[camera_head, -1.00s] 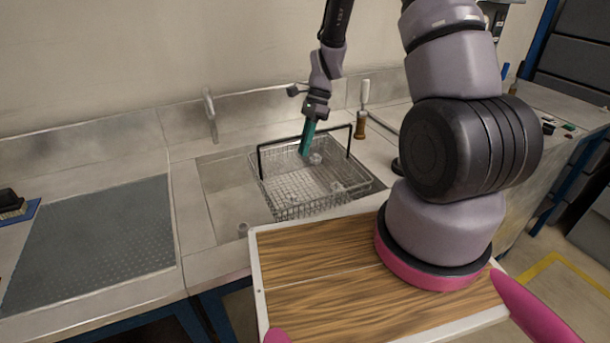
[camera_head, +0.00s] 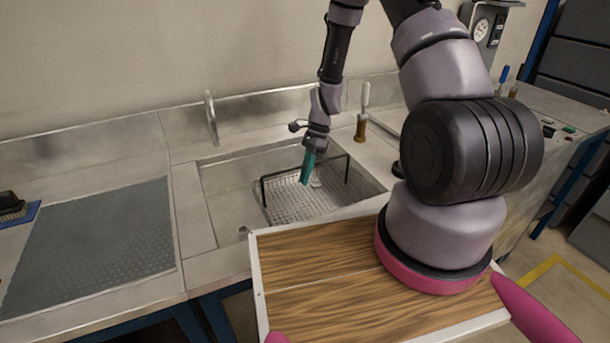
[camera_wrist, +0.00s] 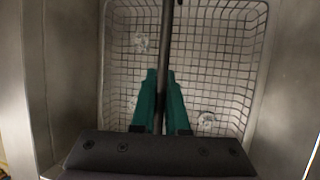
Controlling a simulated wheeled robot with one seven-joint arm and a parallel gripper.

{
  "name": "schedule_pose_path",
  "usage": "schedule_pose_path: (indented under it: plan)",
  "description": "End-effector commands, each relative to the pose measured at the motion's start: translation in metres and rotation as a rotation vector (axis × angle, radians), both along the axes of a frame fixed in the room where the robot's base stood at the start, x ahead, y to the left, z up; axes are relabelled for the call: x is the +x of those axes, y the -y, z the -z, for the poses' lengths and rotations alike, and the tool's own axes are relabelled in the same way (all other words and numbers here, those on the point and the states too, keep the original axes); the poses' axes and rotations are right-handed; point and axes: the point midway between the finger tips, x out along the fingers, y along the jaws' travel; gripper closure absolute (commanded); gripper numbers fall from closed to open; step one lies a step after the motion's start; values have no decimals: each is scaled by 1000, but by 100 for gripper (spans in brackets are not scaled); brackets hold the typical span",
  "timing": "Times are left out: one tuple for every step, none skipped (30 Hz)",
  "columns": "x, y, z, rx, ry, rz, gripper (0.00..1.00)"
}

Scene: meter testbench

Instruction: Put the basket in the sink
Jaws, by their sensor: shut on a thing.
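The wire basket (camera_head: 290,203) is down inside the sink (camera_head: 228,191), in the right part of the basin, with its black handle standing up. It also shows in the wrist view (camera_wrist: 225,75), with clear glassy pieces lying in it. My gripper (camera_head: 306,180) has teal fingers and reaches down into the sink from above. In the wrist view my gripper (camera_wrist: 160,85) is shut on the dark handle bar, which runs between the fingers. The front wall of the sink hides the basket's near lower part, and I cannot tell whether its base touches the sink floor.
A tap (camera_head: 211,118) stands behind the sink. A grey perforated mat (camera_head: 95,235) lies on the counter at left. My wooden deck is in front.

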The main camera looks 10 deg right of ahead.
Motion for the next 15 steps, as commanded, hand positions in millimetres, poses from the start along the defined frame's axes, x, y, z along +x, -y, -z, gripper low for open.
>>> schedule_pose_path:
  plan:
    - [0,0,1,0,0,0,100]
    - [0,0,1,0,0,0,77]
    - [0,0,1,0,0,0,61]
    - [0,0,1,0,0,0,58]
    - [0,0,1,0,0,0,58]
    - [0,0,1,0,0,0,58]
    - [0,0,1,0,0,0,58]
    - [0,0,1,0,0,0,58]
    - [0,0,1,0,0,0,58]
    - [0,0,1,0,0,0,58]
    - [0,0,1,0,0,0,58]
    - [0,0,0,0,0,0,58]
    - [0,0,0,0,0,0,58]
    - [0,0,-1,0,0,0,58]
    - [1,1,-3,-1,1,0,58]
